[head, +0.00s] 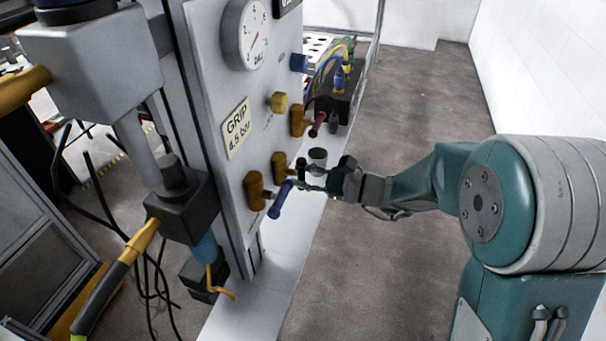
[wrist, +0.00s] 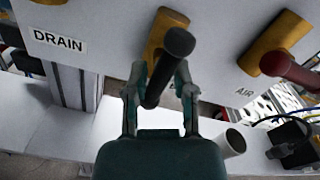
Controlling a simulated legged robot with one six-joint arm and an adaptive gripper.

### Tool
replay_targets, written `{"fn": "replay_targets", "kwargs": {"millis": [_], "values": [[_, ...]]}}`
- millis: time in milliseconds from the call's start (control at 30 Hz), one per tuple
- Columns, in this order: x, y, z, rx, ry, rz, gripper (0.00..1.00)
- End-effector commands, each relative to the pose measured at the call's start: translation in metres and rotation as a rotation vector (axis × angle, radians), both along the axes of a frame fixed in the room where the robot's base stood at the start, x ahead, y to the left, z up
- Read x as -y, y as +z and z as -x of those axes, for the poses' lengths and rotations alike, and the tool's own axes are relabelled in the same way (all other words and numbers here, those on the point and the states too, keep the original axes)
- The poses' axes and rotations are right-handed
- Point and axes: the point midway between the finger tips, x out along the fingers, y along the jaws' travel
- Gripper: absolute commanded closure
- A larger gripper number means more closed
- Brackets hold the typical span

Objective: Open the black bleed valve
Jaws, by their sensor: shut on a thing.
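The black bleed valve has a brass body (wrist: 163,32) on the grey panel and a black lever handle (wrist: 172,58). In the wrist view the handle points out from the body toward the camera and runs down between my fingers. My gripper (wrist: 160,88) is shut on this handle, one finger on each side. In the head view my gripper (head: 303,178) is at the panel's lower right edge, beside the valve's brass body (head: 281,166). The handle is mostly hidden there by the fingers.
A blue-handled valve (head: 281,199) sits close to the lower left of my gripper. A red-handled valve (wrist: 290,70) is to the right in the wrist view. A pale cylinder (wrist: 232,142) stands near my gripper. A pressure gauge (head: 247,36) is higher up. Floor is clear to the right.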

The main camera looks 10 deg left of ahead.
Motion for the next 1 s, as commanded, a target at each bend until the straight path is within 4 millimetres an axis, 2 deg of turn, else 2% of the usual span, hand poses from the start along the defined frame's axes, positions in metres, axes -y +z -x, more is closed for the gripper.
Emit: {"fn": "replay_targets", "kwargs": {"millis": [367, 900, 933, 967, 1000], "values": [[0.0, 0.0018, -0.0014, 0.164, -0.003, 0.01, 1.0], [0.0003, 0.0024, -0.0019, 0.189, -0.003, 0.012, 1.0], [0.0003, 0.0024, -0.002, 0.188, -0.003, 0.012, 0.51], [0.0003, 0.0024, -0.002, 0.188, -0.003, 0.012, 0.37], [0.0003, 0.0024, -0.002, 0.188, -0.003, 0.012, 0.28]]}}
